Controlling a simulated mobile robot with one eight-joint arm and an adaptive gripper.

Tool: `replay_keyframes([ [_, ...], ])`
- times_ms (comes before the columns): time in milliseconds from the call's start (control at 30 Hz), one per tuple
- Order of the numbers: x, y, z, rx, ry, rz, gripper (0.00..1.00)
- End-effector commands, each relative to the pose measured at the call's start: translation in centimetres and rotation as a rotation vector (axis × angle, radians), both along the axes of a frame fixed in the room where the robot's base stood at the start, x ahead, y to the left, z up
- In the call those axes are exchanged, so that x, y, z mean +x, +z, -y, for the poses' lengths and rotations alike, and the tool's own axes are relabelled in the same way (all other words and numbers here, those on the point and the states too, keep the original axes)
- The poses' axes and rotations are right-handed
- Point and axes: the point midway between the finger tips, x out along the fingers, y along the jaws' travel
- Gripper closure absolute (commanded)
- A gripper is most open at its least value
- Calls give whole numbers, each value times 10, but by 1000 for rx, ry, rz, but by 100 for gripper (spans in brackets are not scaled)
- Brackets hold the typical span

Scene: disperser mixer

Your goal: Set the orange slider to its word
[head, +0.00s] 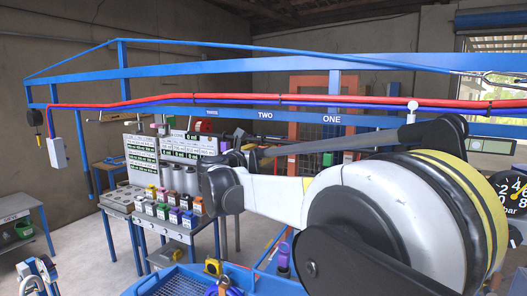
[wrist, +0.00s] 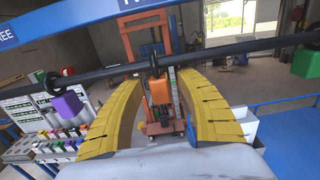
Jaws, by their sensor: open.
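In the wrist view, the orange slider (wrist: 159,91) hangs on a dark rail (wrist: 220,52) between the two yellow fingers of my gripper (wrist: 159,77). The fingers are apart, with a gap showing on each side of the slider. A purple slider (wrist: 68,106) is on the rail to the left and a green one (wrist: 305,63) to the right. The blue beam (wrist: 65,22) above carries words cut off by the picture edge; "REE" is legible at left. In the head view, the beam (head: 180,112) shows "TWO" (head: 265,114) and "ONE" (head: 331,119). My arm hides much there.
Red and blue hoses (head: 170,101) run along the beam. A bench (head: 205,228) with small coloured boxes stands at left in the head view. An orange frame (wrist: 145,60) stands behind the rail. A pressure gauge (head: 515,190) is at far right.

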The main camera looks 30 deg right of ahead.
Motion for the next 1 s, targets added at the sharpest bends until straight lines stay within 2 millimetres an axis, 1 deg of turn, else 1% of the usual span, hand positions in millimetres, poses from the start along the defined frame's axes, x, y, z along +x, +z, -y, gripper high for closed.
replay_keyframes([
  [167, -13, 0, -23, 0, 4, 0, 57],
  [400, -40, 0, -70, 0, 4, 0, 57],
  [500, -49, 0, -85, 0, 3, 0, 57],
  [600, -55, 0, -95, 0, 2, 0, 57],
  [700, -59, 0, -100, 0, 1, 0, 57],
  [1000, -60, 0, -101, 0, -1, 0, 57],
])
